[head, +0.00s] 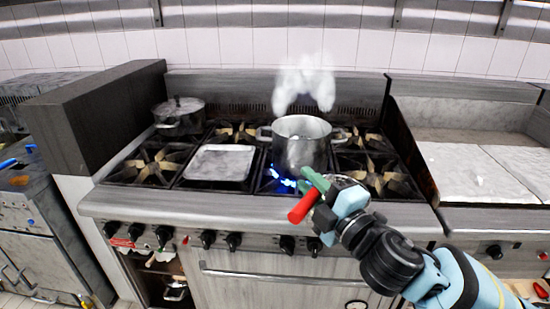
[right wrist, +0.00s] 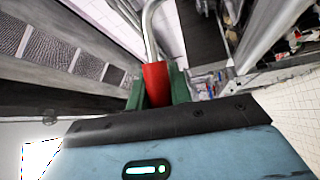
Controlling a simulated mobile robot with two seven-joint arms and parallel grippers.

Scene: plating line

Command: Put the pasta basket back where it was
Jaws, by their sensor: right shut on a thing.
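My right gripper (head: 316,190), with green fingertips, is shut on a red handle (head: 303,206) in front of the stove. In the right wrist view the same red handle (right wrist: 156,84) sits between the green fingers, and a bent metal rod (right wrist: 152,35) runs on from it. I take this to be the pasta basket's handle; the basket's mesh body does not show clearly. A steel pot (head: 302,150) stands on a lit front burner just behind the gripper, with steam above it. I cannot tell whether the basket is inside the pot. My left gripper is not in view.
A lidded pot (head: 179,115) stands at the stove's back left. A flat pale tray (head: 220,163) lies left of the steaming pot. Blue flame (head: 283,180) shows under the pot. A dark partition (head: 95,112) bounds the stove's left; a steel counter (head: 480,172) lies right.

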